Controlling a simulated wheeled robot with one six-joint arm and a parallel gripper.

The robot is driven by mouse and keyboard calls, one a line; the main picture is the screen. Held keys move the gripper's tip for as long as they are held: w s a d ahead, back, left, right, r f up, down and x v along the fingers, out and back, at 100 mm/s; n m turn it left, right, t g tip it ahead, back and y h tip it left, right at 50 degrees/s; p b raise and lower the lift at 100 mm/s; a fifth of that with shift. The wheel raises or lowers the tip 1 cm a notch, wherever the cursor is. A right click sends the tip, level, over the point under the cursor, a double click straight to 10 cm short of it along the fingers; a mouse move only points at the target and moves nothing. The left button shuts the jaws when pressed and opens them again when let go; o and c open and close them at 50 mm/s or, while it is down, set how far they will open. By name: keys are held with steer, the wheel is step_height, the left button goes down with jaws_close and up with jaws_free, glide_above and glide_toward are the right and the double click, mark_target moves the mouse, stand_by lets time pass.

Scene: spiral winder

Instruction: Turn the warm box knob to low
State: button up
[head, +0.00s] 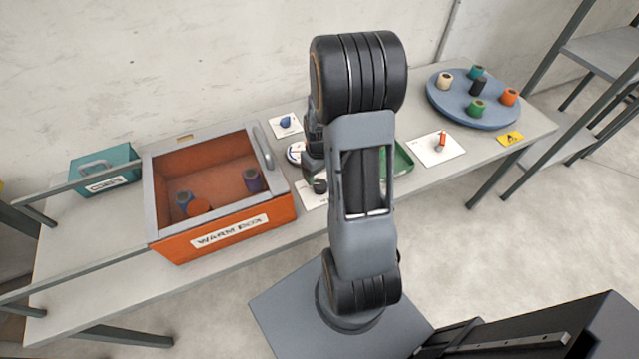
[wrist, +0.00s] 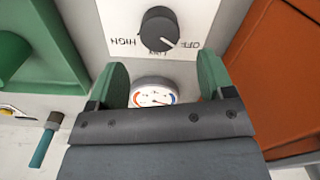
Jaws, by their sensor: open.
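The warm box knob (wrist: 158,28) is dark and round, on a white panel (wrist: 112,22) in the wrist view. The panel reads HIGH on the left and OFF on the right, with partly readable lettering below the knob. A pale mark on the knob points to the lower right, towards OFF. My gripper (wrist: 162,76) is open, its two green fingertips apart and short of the knob, with nothing between them touching. In the head view the knob (head: 320,186) shows beside the orange warm box (head: 240,222), and my arm hides most of the gripper.
A round dial gauge (wrist: 154,92) lies below the knob in the wrist view, between the fingers. The warm box wall (wrist: 275,80) is close on the right and a green tray (wrist: 60,45) on the left. A blue-grey turntable (head: 440,108) with several spools stands far right.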

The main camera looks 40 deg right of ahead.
mark_target(321, 183)
step_height(321, 183, down, 7)
steer(key=shift+r, duration=0.2)
steer(key=shift+c, duration=0.3)
steer(key=c, duration=0.9)
steer(key=shift+o, duration=0.2)
steer(key=m+b, duration=0.2)
steer(key=m, duration=0.4)
steer(key=shift+d, duration=0.1)
steer(key=m+b, duration=0.1)
steer(key=m, duration=0.4)
steer(key=shift+s+d, duration=0.1)
steer(key=shift+m, duration=0.5)
